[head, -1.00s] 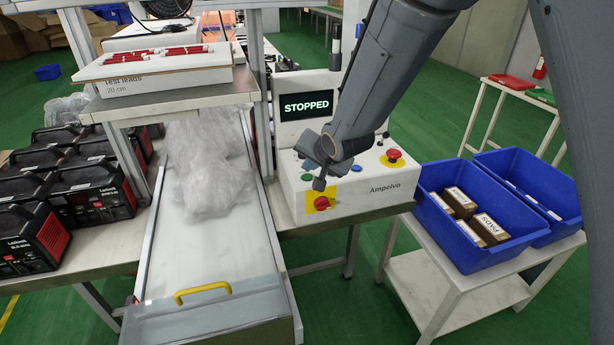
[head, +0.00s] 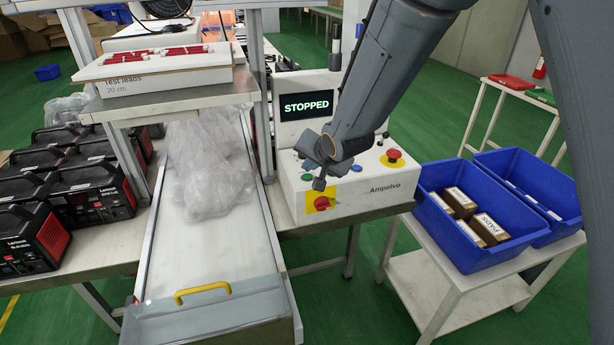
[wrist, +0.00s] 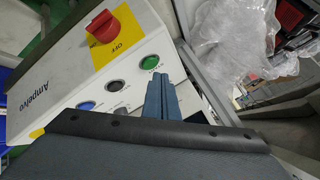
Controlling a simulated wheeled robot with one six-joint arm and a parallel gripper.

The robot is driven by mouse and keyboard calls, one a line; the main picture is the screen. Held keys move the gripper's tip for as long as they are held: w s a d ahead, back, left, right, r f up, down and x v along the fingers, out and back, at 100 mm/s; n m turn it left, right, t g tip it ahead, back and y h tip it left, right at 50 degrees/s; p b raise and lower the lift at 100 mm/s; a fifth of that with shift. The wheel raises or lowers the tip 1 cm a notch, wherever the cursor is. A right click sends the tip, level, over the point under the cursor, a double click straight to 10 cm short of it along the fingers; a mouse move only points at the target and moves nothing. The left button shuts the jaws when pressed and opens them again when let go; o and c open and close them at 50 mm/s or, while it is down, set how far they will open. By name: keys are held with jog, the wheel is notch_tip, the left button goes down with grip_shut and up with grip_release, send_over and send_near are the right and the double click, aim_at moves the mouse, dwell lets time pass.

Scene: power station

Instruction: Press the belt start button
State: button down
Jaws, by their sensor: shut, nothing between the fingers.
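The white Ampelvo control box (head: 350,195) stands right of the belt, and its screen (head: 306,105) reads STOPPED. In the wrist view, a green button (wrist: 150,62), a dark button (wrist: 116,86) and a blue button (wrist: 87,105) sit in a row on its panel. My gripper (head: 319,184) is shut and empty, low over the panel's left part. In the wrist view, its fingertips (wrist: 158,78) appear just beside the green button; I cannot tell whether they touch the panel. My arm hides part of the panel in the head view.
A red rotary switch (head: 322,203) on a yellow plate is on the box front, and a red mushroom button (head: 393,156) is on top at right. The belt (head: 215,255) carries clear plastic wrap (head: 212,180). Blue bins (head: 465,250) stand at right.

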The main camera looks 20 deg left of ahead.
aim_at(309, 179)
jog(key=shift+f, duration=0.2)
jog(key=shift+f, duration=0.25)
jog(key=shift+f+b, duration=0.35)
jog(key=shift+f, duration=0.05)
dwell(0.8)
jog(key=shift+r, duration=0.1)
jog(key=shift+r+p, duration=0.75)
jog(key=shift+p, duration=0.05)
notch_tip(309, 179, up, 5)
jog(key=p, duration=0.4)
jog(key=shift+p, duration=0.35)
dwell(0.5)
